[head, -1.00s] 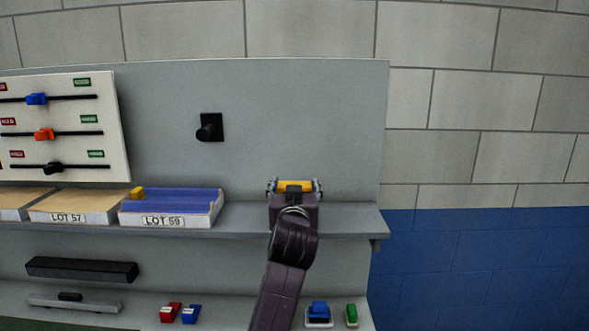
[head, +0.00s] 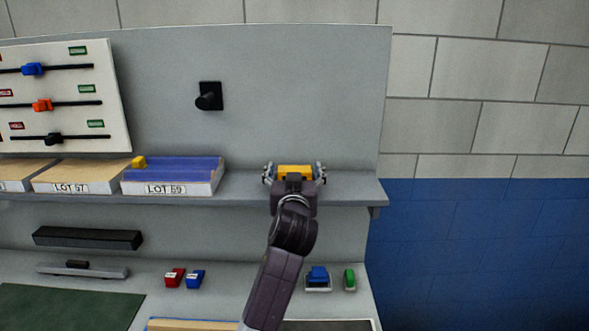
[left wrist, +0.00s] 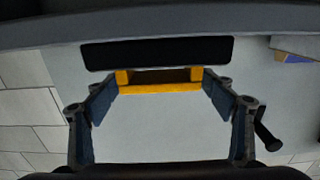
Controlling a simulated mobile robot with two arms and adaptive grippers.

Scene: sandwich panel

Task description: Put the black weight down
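The black weight (left wrist: 160,52) shows in the left wrist view as a dark slab with a yellow handle (left wrist: 160,87). My left gripper (left wrist: 160,82) has one finger at each end of that handle and is closed on it. In the head view the yellow handle (head: 294,171) sits between the fingers of my left gripper (head: 294,174), over the right part of the grey shelf (head: 345,188). My gripper and wrist hide the slab there. I cannot tell whether the slab touches the shelf. My right gripper is not in view.
A black peg (head: 208,97) sticks out of the panel above. Red (head: 174,277), blue (head: 317,275) and green (head: 349,279) items lie below. The shelf's right end looks clear.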

